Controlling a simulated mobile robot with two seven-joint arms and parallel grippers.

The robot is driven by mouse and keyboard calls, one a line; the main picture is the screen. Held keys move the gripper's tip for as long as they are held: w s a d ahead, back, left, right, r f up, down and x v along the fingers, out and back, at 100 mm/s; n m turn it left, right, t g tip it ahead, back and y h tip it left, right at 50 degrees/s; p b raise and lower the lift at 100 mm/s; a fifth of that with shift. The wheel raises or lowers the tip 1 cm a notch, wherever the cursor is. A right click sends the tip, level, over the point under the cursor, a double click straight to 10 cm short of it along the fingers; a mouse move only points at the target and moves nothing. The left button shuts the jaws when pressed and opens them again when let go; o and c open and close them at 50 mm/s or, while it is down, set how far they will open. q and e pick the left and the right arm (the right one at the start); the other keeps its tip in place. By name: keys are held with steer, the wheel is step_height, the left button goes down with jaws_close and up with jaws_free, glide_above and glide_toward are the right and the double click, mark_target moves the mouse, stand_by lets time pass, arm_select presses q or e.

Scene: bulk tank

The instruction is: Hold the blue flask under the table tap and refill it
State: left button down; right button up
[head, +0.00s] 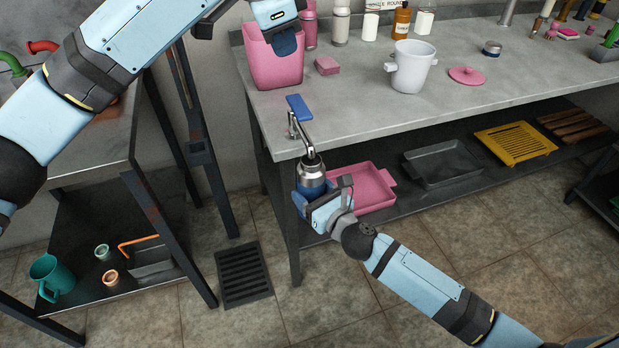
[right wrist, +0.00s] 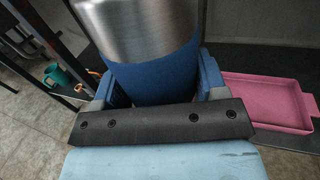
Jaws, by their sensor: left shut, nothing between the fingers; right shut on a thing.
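The blue flask (head: 312,175) has a steel upper part and a blue lower part. It stands about upright beside the table's front left corner, and in the right wrist view (right wrist: 152,78) it fills the space between the fingers. My right gripper (head: 314,196) is shut on its blue lower part. The table tap (head: 305,134) has a blue lever (head: 299,107) and a spout bent down over the flask's mouth. The spout end is at or just above the mouth; I cannot see into the flask or tell whether water runs. My left gripper (head: 285,42) is shut and empty, above the tap near the pink bin.
The pink bin (head: 274,68), a white pot (head: 411,68) and a pink lid (head: 467,76) stand on the grey table (head: 360,115). A pink tray (head: 375,190) lies on the shelf below, close to the flask. A floor grate (head: 243,275) lies left of the table leg.

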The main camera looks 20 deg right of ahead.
steer(key=shift+s, duration=0.1)
steer(key=s, duration=0.9)
steer(key=shift+s+d, duration=0.2)
steer(key=shift+s, duration=0.2)
stand_by(0.8)
stand_by(0.5)
